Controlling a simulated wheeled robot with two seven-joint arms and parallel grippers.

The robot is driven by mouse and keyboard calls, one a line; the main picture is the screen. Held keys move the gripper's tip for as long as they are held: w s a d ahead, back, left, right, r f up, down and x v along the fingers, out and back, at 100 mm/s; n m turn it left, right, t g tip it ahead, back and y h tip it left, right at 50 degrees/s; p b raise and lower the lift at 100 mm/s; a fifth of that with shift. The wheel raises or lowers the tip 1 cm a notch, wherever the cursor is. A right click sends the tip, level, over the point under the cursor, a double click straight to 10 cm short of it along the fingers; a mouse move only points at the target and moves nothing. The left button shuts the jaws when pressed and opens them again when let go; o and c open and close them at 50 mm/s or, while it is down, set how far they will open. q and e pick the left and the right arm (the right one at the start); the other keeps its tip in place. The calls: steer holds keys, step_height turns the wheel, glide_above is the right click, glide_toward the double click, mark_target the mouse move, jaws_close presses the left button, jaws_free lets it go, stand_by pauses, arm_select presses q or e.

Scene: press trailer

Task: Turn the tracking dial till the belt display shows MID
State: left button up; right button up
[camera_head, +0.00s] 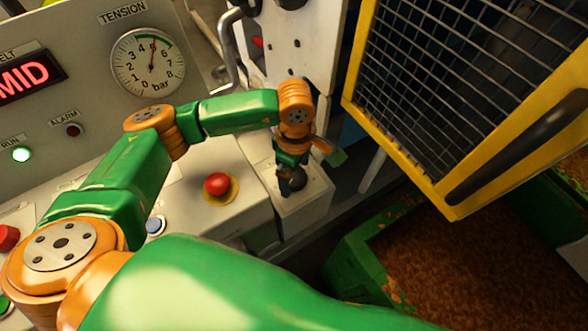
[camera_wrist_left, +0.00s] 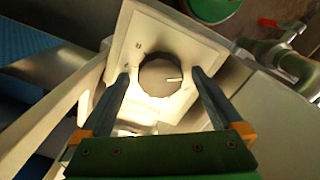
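The belt display (camera_head: 26,76) at the upper left of the head view shows MID in red, its left side cut off by the picture edge. The tracking dial (camera_wrist_left: 158,78) is a round grey knob with a white pointer line towards the right in the left wrist view. It sits on a pale square plate (camera_wrist_left: 122,50). My left gripper (camera_wrist_left: 160,72) is open, with one finger on each side of the dial; both fingertips look apart from its rim. In the head view my left gripper (camera_head: 291,176) points down over the pale box and largely hides the dial. My right gripper is not in view.
A red button (camera_head: 217,184) stands on the panel left of the gripper. A yellow-framed mesh guard (camera_head: 450,90) hangs open at right, above a green bin (camera_head: 350,262) of brown material.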

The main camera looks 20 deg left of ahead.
mark_target(295, 176)
arm_select(q)
step_height(295, 176, up, 7)
steer(key=shift+f+b, duration=0.2)
steer(key=shift+b, duration=0.85)
steer(key=shift+r, duration=0.3)
